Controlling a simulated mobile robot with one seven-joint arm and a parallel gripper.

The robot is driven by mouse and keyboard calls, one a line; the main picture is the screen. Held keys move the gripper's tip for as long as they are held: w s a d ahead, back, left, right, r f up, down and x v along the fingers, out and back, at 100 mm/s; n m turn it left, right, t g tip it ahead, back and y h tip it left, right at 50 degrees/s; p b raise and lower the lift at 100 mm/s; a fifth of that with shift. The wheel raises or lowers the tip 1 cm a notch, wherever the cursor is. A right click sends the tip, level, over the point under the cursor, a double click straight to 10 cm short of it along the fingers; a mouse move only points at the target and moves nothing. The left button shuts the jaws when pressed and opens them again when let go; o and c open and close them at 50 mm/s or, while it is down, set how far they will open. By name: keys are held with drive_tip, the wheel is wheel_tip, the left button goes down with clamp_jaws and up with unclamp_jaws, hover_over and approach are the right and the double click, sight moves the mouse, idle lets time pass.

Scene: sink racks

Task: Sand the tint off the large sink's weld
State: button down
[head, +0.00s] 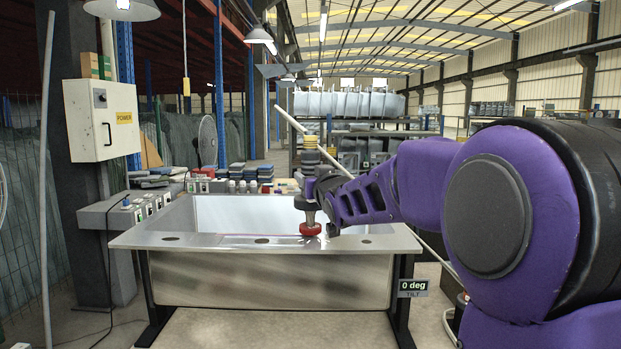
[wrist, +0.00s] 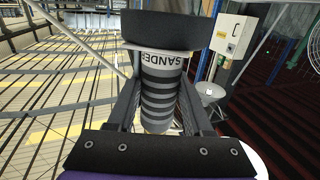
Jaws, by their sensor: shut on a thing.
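The large sink (head: 270,280) is a wide steel basin on a dark stand, with a flat front rim. My gripper (head: 318,188) is above the right part of that rim. It is shut on the sander (head: 310,216), which stands upright with its red pad (head: 310,229) at the rim; I cannot tell whether the pad presses on the metal. In the wrist view the sander (wrist: 163,85) is a banded grey and black cylinder marked "SANDER" between the two fingers (wrist: 160,112). A faint darker strip shows along the rim left of the pad; the weld under the pad is hidden.
A sign reading "0 deg TILT" (head: 413,288) is at the sink's right leg. Bottles and stacked pads (head: 250,172) stand behind the sink. The rim left of the sander is clear.

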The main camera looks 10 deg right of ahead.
drive_tip(key=shift+f+b, duration=0.5)
drive_tip(key=shift+b, duration=0.05)
drive_tip(key=shift+a, duration=0.15)
